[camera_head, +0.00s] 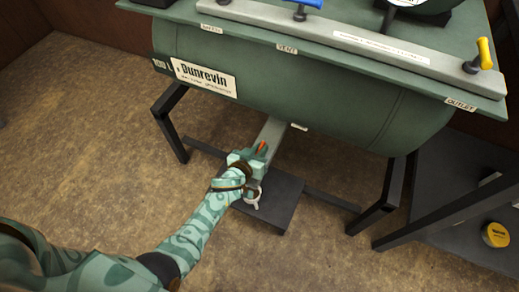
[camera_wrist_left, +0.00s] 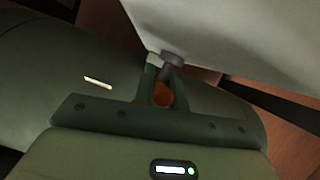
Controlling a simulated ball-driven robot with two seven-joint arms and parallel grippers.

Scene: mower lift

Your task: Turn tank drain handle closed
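The green tank (camera_head: 290,85) lies on a dark stand, with a pale square drain pipe (camera_head: 271,130) coming down beneath it. The drain handle (camera_head: 262,147) shows as a small orange-red piece at my left gripper (camera_head: 258,154), beside the pipe's lower part. In the left wrist view, the orange handle end (camera_wrist_left: 163,95) sits between the two green fingers of my left gripper (camera_wrist_left: 162,88), which look closed against its sides. A grey stem (camera_wrist_left: 172,65) runs behind it. The handle's far side and most of the valve are hidden. My right gripper is in neither view.
Stand legs (camera_head: 170,130) and (camera_head: 380,205) flank the tank's underside. A dark shelf (camera_head: 470,240) with a yellow round object (camera_head: 496,234) is at right. The floor at left is clear.

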